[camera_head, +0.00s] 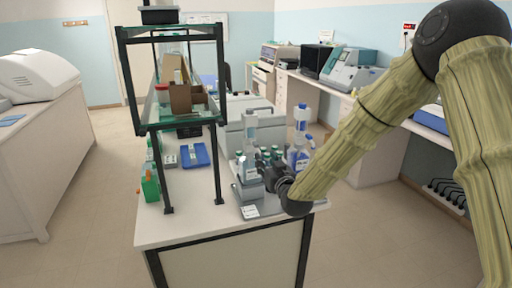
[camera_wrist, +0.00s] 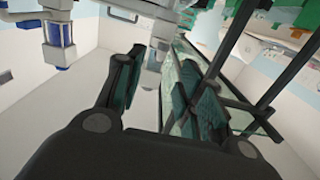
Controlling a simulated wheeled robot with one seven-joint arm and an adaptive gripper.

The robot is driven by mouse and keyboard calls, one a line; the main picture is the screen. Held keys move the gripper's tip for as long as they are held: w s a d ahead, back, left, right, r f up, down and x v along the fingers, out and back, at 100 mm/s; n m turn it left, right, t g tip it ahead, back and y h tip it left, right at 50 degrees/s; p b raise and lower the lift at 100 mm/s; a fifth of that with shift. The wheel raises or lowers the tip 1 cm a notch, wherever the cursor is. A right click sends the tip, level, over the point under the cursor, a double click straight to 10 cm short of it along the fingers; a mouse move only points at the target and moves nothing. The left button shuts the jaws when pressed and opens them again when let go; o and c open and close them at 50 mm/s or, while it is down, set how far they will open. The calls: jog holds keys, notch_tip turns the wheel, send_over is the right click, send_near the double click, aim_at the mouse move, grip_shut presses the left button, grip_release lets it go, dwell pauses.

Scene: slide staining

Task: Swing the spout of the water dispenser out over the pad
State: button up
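My gripper (camera_head: 268,166) is at the front right of the centre bench, close to a group of bottles. In the wrist view my gripper (camera_wrist: 165,82) has its two dark fingers spread apart. A pale grey upright part (camera_wrist: 155,62) shows in the gap beyond them; I cannot tell whether it is the spout or whether a finger touches it. I cannot tell which is the water dispenser. The pad is not clearly identifiable.
A dark-framed glass shelf (camera_head: 172,113) stands on the left of the bench (camera_head: 185,226), holding cardboard boxes. A blue tray (camera_head: 195,155) lies beneath it. A grey box (camera_head: 238,108) stands behind the bottles. A small white card (camera_head: 250,212) lies at the front edge.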

aim_at(257, 148)
jog(key=p+x, duration=0.1)
jog(key=x, duration=0.2)
jog(key=p+x, duration=0.2)
jog(key=x, duration=0.2)
jog(key=p+x, duration=0.1)
jog(key=x, duration=0.3)
jog(key=shift+r, duration=0.4)
grip_shut()
